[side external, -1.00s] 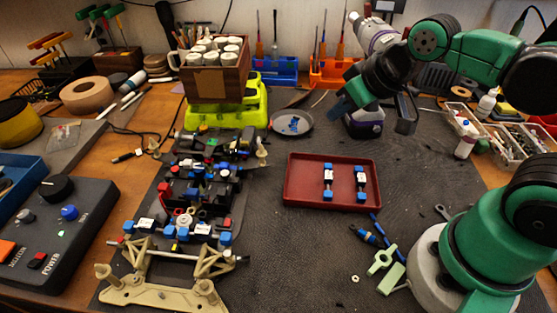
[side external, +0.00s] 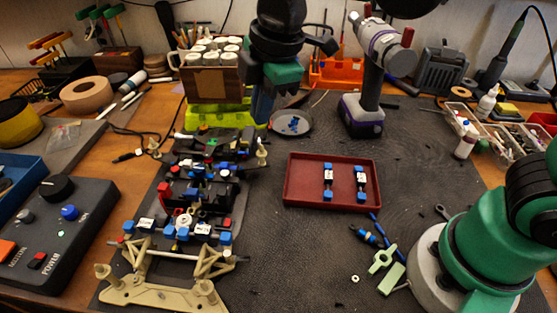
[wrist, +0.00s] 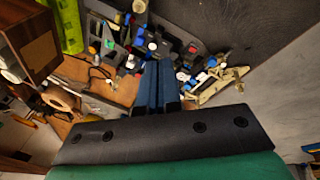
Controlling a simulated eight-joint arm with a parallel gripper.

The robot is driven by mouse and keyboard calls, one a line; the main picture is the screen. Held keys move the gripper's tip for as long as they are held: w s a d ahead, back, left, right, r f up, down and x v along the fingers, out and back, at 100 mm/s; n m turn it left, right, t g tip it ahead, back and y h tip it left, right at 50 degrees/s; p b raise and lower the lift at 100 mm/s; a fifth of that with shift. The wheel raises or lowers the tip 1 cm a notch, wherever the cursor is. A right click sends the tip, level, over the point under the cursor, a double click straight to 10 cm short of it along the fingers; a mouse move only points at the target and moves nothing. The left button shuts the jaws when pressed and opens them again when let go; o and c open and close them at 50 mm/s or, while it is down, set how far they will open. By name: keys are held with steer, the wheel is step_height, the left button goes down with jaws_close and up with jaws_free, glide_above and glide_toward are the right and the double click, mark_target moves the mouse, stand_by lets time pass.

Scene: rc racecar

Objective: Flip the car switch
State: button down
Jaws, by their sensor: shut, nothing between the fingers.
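The RC car chassis (side external: 200,195) lies on the dark mat, with its beige front frame (side external: 165,290) towards the camera and blue, black and red parts along it. It also shows in the wrist view (wrist: 165,48), beyond my fingertips. Its switch is too small to pick out for sure; a red part (side external: 163,195) stands at its left side. My gripper (side external: 263,118) is shut and empty, pointing down above the mat near the car's far right end. In the wrist view its blue fingers (wrist: 158,68) lie together. I see no contact with the car.
A dark control box (side external: 60,235) with knobs and a red power switch stands at the left. A red tray (side external: 305,200) with two blue-ended parts lies right of the car. A wooden battery box (side external: 212,85) on a lime stand is behind. Mat between car and tray is clear.

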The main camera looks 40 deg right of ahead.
mark_target(216, 224)
steer(key=a+f+n+g+h, duration=0.1)
steer(key=a+n+g, duration=0.1)
steer(key=a+n, duration=0.7)
steer(key=shift+a+n+g, duration=0.3)
steer(key=shift+n, duration=0.5)
steer(key=shift+f, duration=0.25)
step_height(216, 224, down, 14)
steer(key=shift+r, duration=0.1)
steer(key=shift+w+a+f, duration=0.2)
steer(key=shift+f, duration=0.3)
